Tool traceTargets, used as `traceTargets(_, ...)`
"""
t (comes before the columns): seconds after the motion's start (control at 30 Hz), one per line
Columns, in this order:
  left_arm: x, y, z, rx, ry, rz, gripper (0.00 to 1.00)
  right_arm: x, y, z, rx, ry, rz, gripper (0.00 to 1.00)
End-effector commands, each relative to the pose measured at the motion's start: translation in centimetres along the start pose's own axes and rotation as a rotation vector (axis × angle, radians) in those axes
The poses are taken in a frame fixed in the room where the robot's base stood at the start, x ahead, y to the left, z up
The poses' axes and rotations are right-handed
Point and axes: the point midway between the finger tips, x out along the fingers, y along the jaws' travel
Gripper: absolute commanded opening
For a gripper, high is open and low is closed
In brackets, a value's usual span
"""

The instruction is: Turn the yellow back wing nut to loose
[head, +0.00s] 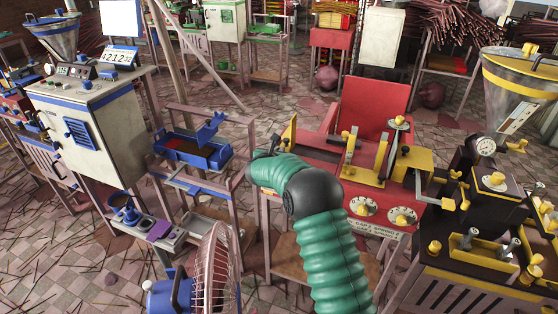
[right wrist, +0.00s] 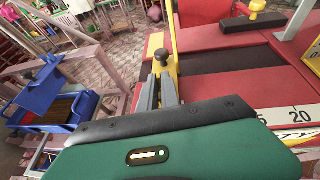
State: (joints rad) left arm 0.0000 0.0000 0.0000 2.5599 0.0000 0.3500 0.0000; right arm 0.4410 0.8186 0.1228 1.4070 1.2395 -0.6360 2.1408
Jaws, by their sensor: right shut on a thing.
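My right arm reaches up from the bottom of the head view. My left gripper is not in view.
The red machine (head: 374,104) carries several yellow knobs and two white dials along its front. A blue tray (head: 190,150) on a stand is just left of the arm. A caged fan (head: 215,275) stands low in front. A dark machine (head: 480,275) stands at right.

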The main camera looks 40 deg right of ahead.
Motion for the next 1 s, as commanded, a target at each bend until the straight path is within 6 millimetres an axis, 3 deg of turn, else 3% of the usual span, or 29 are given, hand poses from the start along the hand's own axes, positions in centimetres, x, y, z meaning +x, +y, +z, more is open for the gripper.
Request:
traceTargets(0.03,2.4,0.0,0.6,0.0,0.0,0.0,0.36,0.5,-0.2,-0.9,-0.011,-0.005,0.031,0.0)
traceTargets(0.2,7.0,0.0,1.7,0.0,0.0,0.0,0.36,0.6,-0.3,-1.2,-0.07,-0.006,0.172,0.0)
traceTargets(0.5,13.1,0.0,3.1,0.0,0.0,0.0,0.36,0.6,-0.4,-0.8,-0.178,-0.005,0.433,0.0)
traceTargets(0.7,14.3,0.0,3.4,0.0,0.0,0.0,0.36,0.3,-0.3,-0.2,-0.249,-0.003,0.595,0.0)
traceTargets(1.0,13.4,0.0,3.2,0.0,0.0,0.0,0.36,0.1,-0.2,0.2,-0.32,-0.001,0.769,0.0)
